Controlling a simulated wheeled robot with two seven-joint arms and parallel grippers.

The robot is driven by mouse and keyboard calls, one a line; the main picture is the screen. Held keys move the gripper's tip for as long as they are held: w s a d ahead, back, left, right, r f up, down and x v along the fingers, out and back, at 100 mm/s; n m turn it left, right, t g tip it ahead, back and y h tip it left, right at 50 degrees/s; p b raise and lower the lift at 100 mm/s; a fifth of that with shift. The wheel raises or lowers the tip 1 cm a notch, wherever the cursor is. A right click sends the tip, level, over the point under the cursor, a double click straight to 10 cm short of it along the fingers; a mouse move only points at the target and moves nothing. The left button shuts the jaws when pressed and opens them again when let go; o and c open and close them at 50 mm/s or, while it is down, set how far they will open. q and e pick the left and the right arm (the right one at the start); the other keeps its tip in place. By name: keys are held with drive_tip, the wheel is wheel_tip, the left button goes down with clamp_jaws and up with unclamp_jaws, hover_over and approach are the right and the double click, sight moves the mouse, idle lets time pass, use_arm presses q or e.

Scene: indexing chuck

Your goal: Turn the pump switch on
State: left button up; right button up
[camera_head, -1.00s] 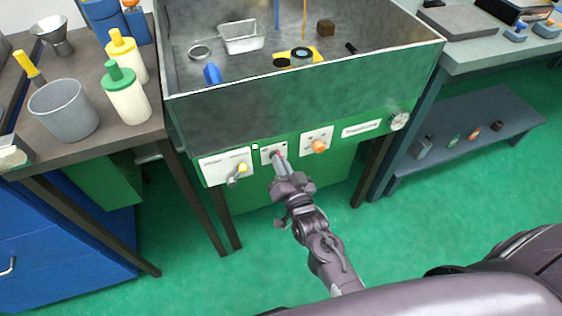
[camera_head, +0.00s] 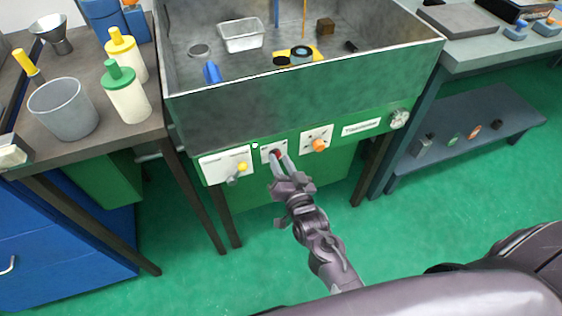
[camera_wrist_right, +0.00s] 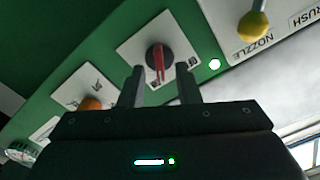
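The pump switch appears to be the dark rotary knob with a red pointer bar (camera_wrist_right: 158,62) on a small white plate on the green front panel. In the head view the knob (camera_head: 277,154) is small and partly hidden by my gripper. The small labels on its plate are too unclear to read. My right gripper (camera_head: 280,163) is open just in front of the knob. In the right wrist view its two fingers (camera_wrist_right: 159,85) stand apart either side of the knob's lower edge, with nothing held. My left gripper is not in view.
A yellow-tipped lever (camera_head: 242,167) sits left of the knob, and an orange knob (camera_head: 319,145) sits right. A small white lamp (camera_wrist_right: 214,64) is beside the plate. A gauge (camera_head: 399,119) is at the panel's right end. The metal basin (camera_head: 300,100) overhangs above.

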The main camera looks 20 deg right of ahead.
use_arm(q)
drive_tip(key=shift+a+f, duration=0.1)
use_arm(e)
drive_tip(key=s, duration=0.7)
drive_tip(key=shift+s, duration=0.2)
drive_tip(key=shift+d, duration=0.1)
